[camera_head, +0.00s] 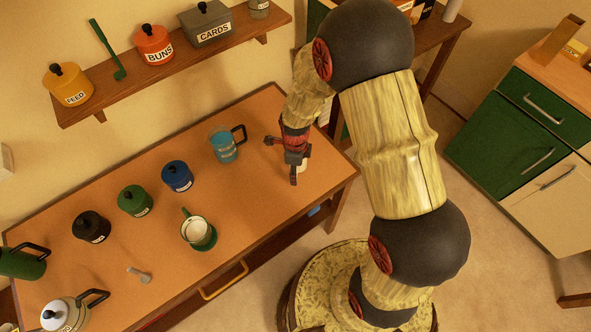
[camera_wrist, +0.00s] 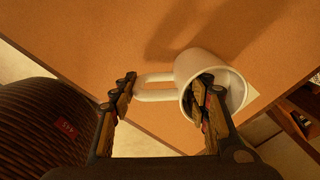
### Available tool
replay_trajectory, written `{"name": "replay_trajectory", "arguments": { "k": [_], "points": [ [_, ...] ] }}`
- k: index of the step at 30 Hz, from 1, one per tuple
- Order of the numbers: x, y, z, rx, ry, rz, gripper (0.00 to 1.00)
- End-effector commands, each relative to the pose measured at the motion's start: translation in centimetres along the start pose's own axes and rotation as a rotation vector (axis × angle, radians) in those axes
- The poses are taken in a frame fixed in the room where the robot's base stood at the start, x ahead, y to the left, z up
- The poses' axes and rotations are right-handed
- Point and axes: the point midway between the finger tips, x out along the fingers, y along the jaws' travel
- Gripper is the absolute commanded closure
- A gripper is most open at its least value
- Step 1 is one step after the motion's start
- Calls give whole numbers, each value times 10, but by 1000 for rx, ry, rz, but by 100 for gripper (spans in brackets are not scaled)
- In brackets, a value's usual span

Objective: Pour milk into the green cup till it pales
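A white jug or mug (camera_wrist: 190,66) with a loop handle is at my gripper, near the desk's right end. My gripper (camera_wrist: 165,95) is open in the wrist view, its fingers wide apart. The right finger overlaps the white vessel's mouth and appears to reach inside it. The left finger is beyond the handle's outer end. In the head view my gripper (camera_head: 293,155) hides most of the vessel.
A clear blue pitcher (camera_head: 222,146) stands left of my gripper. Blue (camera_head: 177,178), green (camera_head: 134,202) and black (camera_head: 91,227) lidded jars line the desk. A shelf (camera_head: 190,55) hangs behind.

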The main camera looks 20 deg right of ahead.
Motion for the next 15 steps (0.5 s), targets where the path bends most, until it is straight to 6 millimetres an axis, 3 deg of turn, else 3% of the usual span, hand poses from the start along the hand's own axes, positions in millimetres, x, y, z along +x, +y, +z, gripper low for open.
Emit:
{"name": "replay_trajectory", "arguments": {
  "k": [11,15],
  "points": [
    [0,0,0,0,0,0,32],
    [0,0,0,0,0,0,32]
  ]
}}
